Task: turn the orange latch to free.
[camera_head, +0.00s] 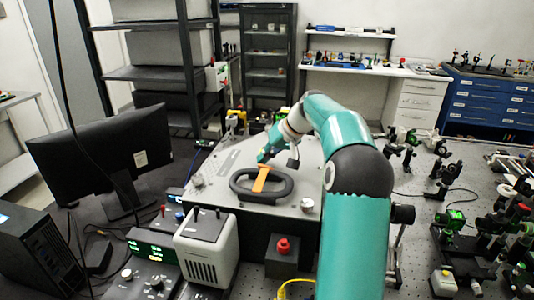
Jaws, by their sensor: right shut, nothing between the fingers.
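The orange latch (260,180) is a narrow bar lying across the black oval ring (285,191) on top of the grey instrument housing (222,215). It points roughly away from me, its far end near the back of the ring. My right gripper (263,157) reaches in from the right over the housing. It is shut and empty, with its tip pointing down just behind the latch's far end; whether it touches the latch I cannot tell. My left gripper is not in view.
A light grey box with a vented front (207,250) stands in front of the housing. A red knob (283,246) is to its right. A monitor (105,158) stands at left, and several optics mounts (450,178) crowd the bench at right.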

